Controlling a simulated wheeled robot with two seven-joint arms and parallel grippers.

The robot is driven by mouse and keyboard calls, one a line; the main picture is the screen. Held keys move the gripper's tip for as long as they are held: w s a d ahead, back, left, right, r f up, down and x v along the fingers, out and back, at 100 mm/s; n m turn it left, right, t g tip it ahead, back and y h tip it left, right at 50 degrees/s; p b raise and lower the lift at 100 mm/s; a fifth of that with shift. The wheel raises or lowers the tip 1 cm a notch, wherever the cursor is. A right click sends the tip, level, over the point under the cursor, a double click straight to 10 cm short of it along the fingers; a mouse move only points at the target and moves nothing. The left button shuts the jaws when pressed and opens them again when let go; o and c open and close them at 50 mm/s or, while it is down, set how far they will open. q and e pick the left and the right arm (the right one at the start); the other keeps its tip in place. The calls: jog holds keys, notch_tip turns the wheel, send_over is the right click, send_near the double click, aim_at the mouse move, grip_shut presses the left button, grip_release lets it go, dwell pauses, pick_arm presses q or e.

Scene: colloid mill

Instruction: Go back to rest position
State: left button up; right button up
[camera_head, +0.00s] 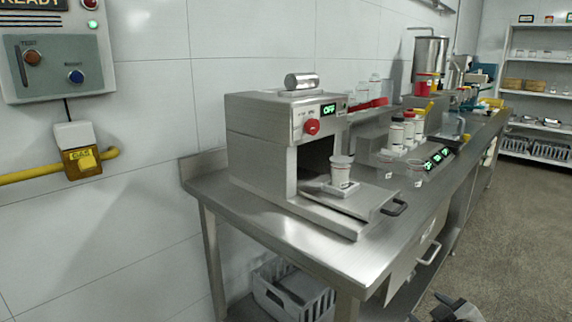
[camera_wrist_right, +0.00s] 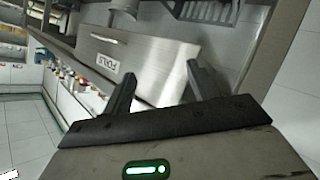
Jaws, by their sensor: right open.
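My right gripper (camera_head: 455,308) shows at the bottom right edge of the head view, low in front of the steel bench (camera_head: 270,235). In the right wrist view the right gripper (camera_wrist_right: 160,80) has its two dark fingers spread apart with nothing between them. Beyond the fingers is a metal drawer front (camera_wrist_right: 140,65) with a label, under the bench. The gripper looks apart from it. My left gripper is in neither view.
A steel machine (camera_head: 262,135) with a red knob and an OFF display stands on the bench. A white cup (camera_head: 341,172) stands on its pulled-out tray (camera_head: 335,215). A grey crate (camera_head: 290,295) is below. The floor (camera_head: 520,220) at right is clear.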

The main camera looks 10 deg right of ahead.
jog(key=s+a+f+m+g+y, duration=0.1)
jog(key=s+a+f+y, duration=0.15)
jog(key=s+a, duration=0.55)
jog(key=s+a+f+g+y, duration=0.1)
jog(key=s+a+f, duration=0.3)
jog(key=a, duration=0.6)
pick_arm(q)
jog(key=p, duration=0.2)
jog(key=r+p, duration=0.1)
jog(key=p, duration=0.1)
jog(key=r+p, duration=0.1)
jog(key=p, duration=0.1)
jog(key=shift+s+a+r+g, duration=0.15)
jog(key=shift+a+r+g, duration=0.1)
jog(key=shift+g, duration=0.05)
pick_arm(e)
jog(key=s+a+r+m+y, duration=0.1)
jog(key=s+a+r+m, duration=0.1)
jog(key=s+a+r, duration=0.4)
jog(key=shift+s, duration=1.05)
jog(key=shift+r, duration=0.1)
